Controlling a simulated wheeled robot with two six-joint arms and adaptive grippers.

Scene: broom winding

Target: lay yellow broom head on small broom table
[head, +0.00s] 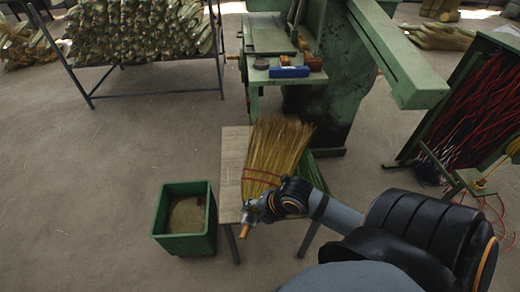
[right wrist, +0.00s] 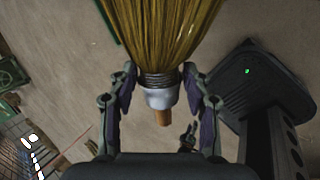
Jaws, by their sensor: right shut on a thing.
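The yellow broom head (head: 275,148) has red bindings and a short wooden stub, and its bristles point away from me. My right gripper (head: 262,208) is shut on its neck. In the right wrist view, the fingers of the gripper (right wrist: 160,100) flank the pale collar of the broom head (right wrist: 165,35). The small broom table (head: 233,155) is below the broom head, partly hidden by it and by my arm. I cannot tell whether the bristles touch the tabletop. My left gripper does not show.
A green bin (head: 185,240) stands left of the table. A green machine (head: 345,70) with a small shelf holding a blue block (head: 289,72) rises behind it. A rack of broom bundles (head: 140,30) is at back left. Red cords (head: 475,110) hang at right. Floor at left is clear.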

